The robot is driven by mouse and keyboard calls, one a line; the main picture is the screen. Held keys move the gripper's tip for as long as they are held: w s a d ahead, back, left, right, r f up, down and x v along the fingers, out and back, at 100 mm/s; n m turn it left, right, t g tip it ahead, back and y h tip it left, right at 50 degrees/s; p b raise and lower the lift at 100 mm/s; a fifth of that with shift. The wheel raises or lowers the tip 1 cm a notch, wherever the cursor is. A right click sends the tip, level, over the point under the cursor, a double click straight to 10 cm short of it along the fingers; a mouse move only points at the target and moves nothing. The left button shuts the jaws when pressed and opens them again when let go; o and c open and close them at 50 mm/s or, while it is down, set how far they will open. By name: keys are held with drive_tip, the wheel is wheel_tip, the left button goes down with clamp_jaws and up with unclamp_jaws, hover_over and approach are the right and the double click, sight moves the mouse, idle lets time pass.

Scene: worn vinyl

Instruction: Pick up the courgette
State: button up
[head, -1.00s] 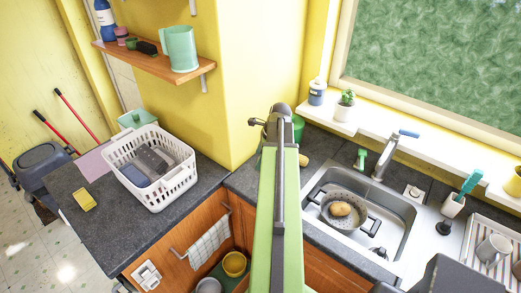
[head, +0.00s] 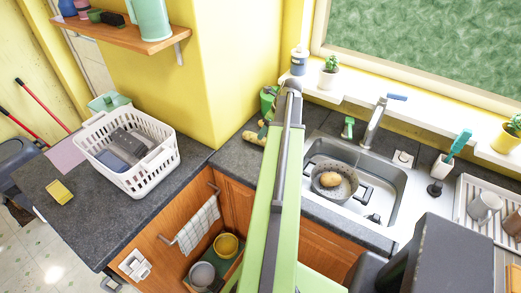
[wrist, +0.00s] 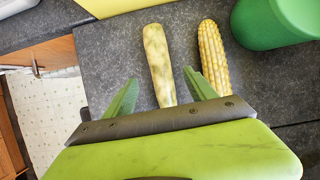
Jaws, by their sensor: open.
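In the wrist view the courgette (wrist: 158,62) is a long, pale yellow-green mottled piece lying on the dark worktop. My gripper (wrist: 160,75) is open, one green finger on each side of the courgette's near part. The courgette's near end reaches close to the gripper's dark bar. I cannot tell how high the fingers are above the worktop. A corn cob (wrist: 213,58) lies just right of the courgette, close to the right finger. In the head view my arm hides most of this spot; a yellowish piece shows beside it, too small to identify.
A green container (wrist: 280,22) stands right of the cob. In the head view a white basket (head: 150,168) is on the left counter. The sink (head: 385,200) holds a colander (head: 322,185) with a potato-like item. A checked towel (head: 198,226) hangs below the counter.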

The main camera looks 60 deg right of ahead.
sight(263, 142)
drive_tip(key=b+x, duration=0.1)
drive_tip(key=x, duration=0.1)
drive_tip(key=shift+f, duration=0.35)
drive_tip(key=shift+w, duration=0.1)
drive_tip(key=b+x, duration=0.3)
drive_tip(key=s+b+x, duration=0.1)
drive_tip(key=b+x, duration=0.1)
drive_tip(key=shift+w+f, duration=0.1)
drive_tip(key=shift+f, duration=0.2)
drive_tip(key=shift+w+r, duration=0.1)
drive_tip(key=shift+r, duration=0.05)
drive_tip(key=shift+c, duration=0.2)
clamp_jaws()
